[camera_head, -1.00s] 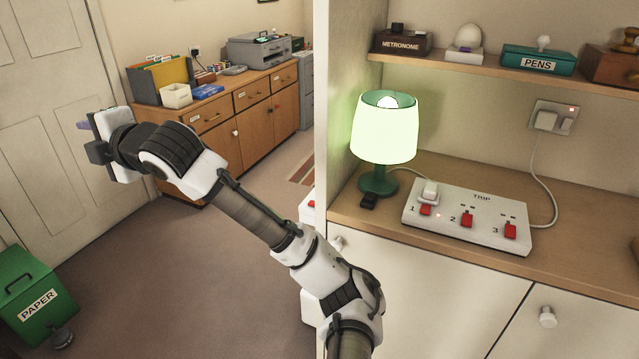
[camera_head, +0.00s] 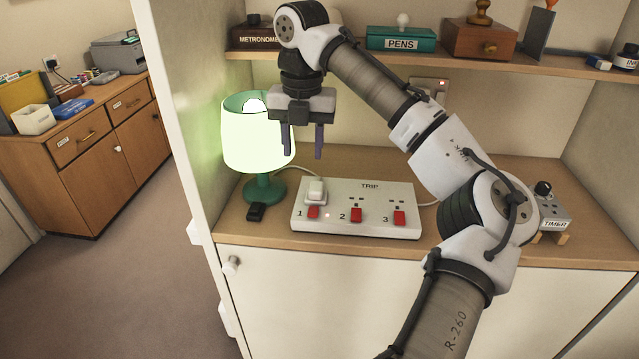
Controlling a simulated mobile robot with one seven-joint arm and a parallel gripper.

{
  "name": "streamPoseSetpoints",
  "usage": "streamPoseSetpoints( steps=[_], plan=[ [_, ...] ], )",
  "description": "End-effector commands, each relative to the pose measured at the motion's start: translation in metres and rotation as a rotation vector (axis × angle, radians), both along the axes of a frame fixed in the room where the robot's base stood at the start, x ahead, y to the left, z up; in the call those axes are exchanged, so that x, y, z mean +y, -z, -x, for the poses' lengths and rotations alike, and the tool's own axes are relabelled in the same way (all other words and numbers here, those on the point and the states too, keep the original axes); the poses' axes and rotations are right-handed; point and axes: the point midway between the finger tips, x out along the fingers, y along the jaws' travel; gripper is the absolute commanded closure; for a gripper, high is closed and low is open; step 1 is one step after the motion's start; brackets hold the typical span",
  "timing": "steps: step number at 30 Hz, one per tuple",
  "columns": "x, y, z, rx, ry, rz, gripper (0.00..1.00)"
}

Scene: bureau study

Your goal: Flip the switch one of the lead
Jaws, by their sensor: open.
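The white extension lead block (camera_head: 340,192), marked TRIP, lies on the wooden desk top. It has three red switches numbered 1, 2 and 3: switch one (camera_head: 313,212) at the left, switch two (camera_head: 356,215) in the middle and switch three (camera_head: 399,218) at the right. A white plug (camera_head: 316,191) sits in the socket above switch one, and a small light glows beside that switch. My gripper (camera_head: 302,152) points down, open and empty, above the back left part of the block and apart from it. The green lamp (camera_head: 259,140) is lit.
The lamp stands close to the left of my gripper, with a small black object (camera_head: 256,212) at its base. A TIMER box (camera_head: 549,215) stands at the right.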

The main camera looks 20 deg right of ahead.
Motion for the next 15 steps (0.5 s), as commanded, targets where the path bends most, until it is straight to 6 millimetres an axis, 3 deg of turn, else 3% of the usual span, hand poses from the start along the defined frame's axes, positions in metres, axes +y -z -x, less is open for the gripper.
streamPoseSetpoints(
  steps=[3,8,15],
  plan=[
    [-0.013,-0.004,0.009,0.032,-0.003,0.009,0.58],
    [-0.016,0.005,0.011,0.044,-0.008,0.01,0.58],
    [-0.015,0.047,0.011,0.043,-0.008,0.006,0.58]
  ],
)
